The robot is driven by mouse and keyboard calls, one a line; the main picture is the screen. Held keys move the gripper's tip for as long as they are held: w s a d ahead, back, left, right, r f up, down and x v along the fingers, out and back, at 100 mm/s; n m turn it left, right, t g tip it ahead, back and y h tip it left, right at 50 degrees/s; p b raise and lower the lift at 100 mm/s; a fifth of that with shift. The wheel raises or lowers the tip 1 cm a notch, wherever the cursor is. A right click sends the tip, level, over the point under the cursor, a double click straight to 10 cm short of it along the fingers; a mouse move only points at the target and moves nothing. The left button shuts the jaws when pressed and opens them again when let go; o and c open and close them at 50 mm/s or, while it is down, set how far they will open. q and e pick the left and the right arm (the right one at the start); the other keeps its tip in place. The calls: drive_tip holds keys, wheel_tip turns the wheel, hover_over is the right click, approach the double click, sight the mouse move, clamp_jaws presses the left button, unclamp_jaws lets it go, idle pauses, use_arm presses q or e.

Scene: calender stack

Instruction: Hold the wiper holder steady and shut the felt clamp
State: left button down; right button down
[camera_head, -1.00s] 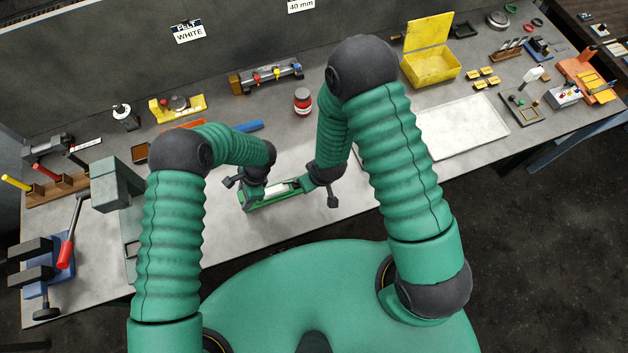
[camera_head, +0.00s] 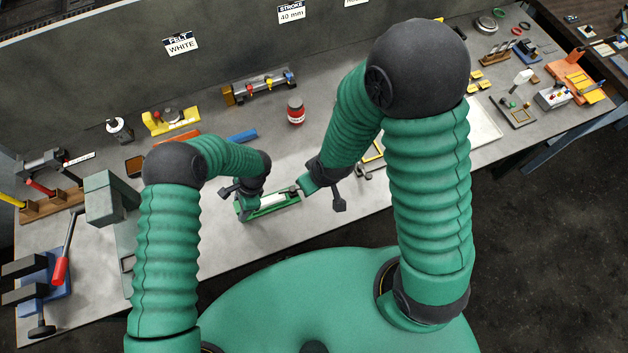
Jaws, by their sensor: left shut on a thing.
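The wiper holder (camera_head: 282,206) is a small green channel with a white felt strip (camera_head: 272,200) along it, near the front of the bench. My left gripper (camera_head: 243,206) is shut on the holder's left end. My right gripper (camera_head: 301,187) is at the holder's right end, just above it. A small dark part, perhaps the felt clamp (camera_head: 293,190), shows there beside its tips. Whether this clamp is open or shut is too small to tell. I cannot tell whether the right fingers are apart or touch it.
A blue bar (camera_head: 242,135) and an orange part (camera_head: 178,138) lie behind the holder. A red-lidded jar (camera_head: 296,112) stands further back. Bare bench lies in front of the holder.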

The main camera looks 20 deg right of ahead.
drive_tip(key=shift+r, duration=0.1)
use_arm(q)
drive_tip(key=c, duration=0.8)
unclamp_jaws()
drive_tip(key=v, duration=1.2)
drive_tip(key=shift+s+a+r+n+t+h+b, duration=0.45)
drive_tip(key=shift+s+a+r+n+h+b, duration=0.25)
drive_tip(key=shift+s+a+n+b, duration=1.75)
drive_tip(key=shift+s+a+r+n+t+h+b, duration=0.6)
drive_tip(key=shift+s+a+n+b, duration=0.8)
drive_tip(key=shift+a+n, duration=2.05)
drive_tip(key=shift+s+a+r+n+t+h+b, duration=0.25)
drive_tip(key=shift+s+a+r+n+h+b, duration=0.5)
drive_tip(key=shift+s+a+n+b, duration=1.65)
use_arm(e)
drive_tip(key=s+d+f+m, duration=0.1)
drive_tip(key=s+d+m, duration=0.1)
drive_tip(key=d, duration=0.3)
drive_tip(key=shift+s+d+m+g+h, duration=0.2)
drive_tip(key=shift+s+m+g+h, duration=0.15)
drive_tip(key=shift+s, duration=0.55)
